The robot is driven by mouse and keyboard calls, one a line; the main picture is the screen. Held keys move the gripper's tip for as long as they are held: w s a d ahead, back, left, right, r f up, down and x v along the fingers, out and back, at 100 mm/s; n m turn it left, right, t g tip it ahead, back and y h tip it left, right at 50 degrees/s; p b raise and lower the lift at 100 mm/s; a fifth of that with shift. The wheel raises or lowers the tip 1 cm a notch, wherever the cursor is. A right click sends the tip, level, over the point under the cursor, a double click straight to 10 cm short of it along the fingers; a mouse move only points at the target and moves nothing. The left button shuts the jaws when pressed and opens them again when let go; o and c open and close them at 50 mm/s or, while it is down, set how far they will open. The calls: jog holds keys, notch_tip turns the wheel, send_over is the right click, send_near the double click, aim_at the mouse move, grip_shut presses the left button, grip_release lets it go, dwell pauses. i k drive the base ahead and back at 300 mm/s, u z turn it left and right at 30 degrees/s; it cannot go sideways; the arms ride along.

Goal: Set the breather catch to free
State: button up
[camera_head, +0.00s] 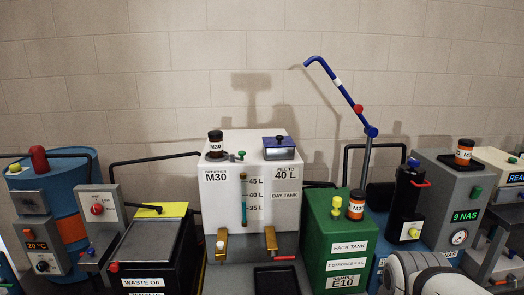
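The white day tank (225,215) stands in the middle, with the printed words "BREATHER" and "M30" at its upper left. Above that print, a dark-capped bottle labelled M30 (215,145) stands on the tank top. Just right of it is a small fitting with a green knob (241,154); I cannot tell for certain that this is the breather catch, nor which way it is set. A pale rounded link of my arm shows at the bottom right. My gripper is not in view.
A blue-lidded filler (279,142) is on the tank's right. A green pack tank (322,240) and a tall blue lever (335,82) stand to the right. The waste oil box (150,255) is left. Black hose loops flank the tank; the wall behind is bare.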

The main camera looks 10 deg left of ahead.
aim_at(231, 156)
jog(key=i, duration=0.9)
jog(key=z, duration=0.05)
